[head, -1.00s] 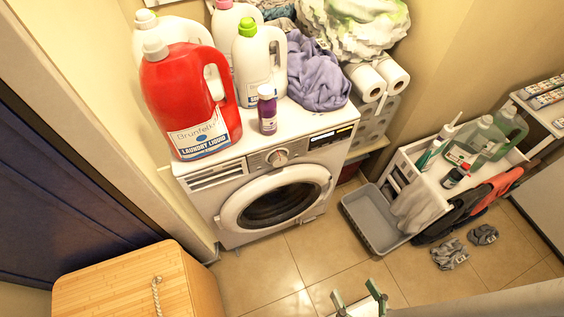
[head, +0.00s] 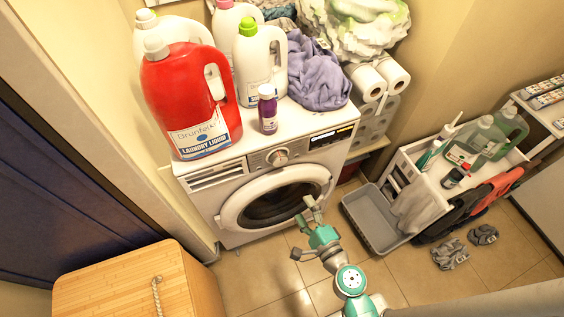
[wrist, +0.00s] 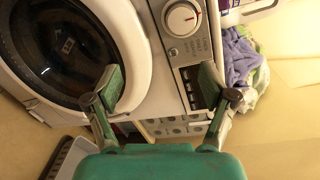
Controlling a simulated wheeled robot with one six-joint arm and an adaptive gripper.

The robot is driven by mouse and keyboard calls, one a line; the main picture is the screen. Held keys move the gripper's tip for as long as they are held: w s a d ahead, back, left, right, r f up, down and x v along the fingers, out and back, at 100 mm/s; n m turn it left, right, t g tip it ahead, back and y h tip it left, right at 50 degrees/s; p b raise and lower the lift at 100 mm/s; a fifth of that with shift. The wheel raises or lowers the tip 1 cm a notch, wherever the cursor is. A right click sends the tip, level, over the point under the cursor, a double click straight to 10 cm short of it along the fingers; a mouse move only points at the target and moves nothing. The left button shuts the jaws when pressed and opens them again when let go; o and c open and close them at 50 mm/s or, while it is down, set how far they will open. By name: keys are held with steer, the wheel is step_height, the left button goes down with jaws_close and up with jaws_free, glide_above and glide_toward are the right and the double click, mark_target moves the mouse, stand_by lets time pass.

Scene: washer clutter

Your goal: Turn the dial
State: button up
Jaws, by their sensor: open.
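The dial (head: 277,157) is a round silver knob on the washer's (head: 228,201) front control panel, between the drawer and the display. In the wrist view the dial (wrist: 181,18) shows at the top, with a red mark on its face, ahead of and between the fingertips' directions. My gripper (head: 314,212) is in front of the washer's round door, below and to the right of the dial. In the wrist view my gripper (wrist: 160,84) has its two green-padded fingers spread apart with nothing between them. It is apart from the dial.
A red laundry bottle (head: 188,100), white bottles, a purple bottle (head: 267,108) and a purple cloth (head: 316,75) crowd the washer's top. A grey basin (head: 372,222) and a white cart stand to the right. A wooden box (head: 135,283) is at the lower left.

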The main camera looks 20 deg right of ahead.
mark_target(281, 162)
steer(key=w+m, duration=0.1)
steer(key=w, duration=0.4)
steer(key=w+r+m, duration=0.1)
steer(key=w, duration=0.5)
steer(key=w+r+m+t, duration=0.1)
steer(key=w, duration=0.4)
steer(key=shift+w+a+y, duration=0.2)
steer(key=shift+a+y, duration=0.05)
steer(key=shift+y, duration=0.05)
steer(key=c, duration=1.2)
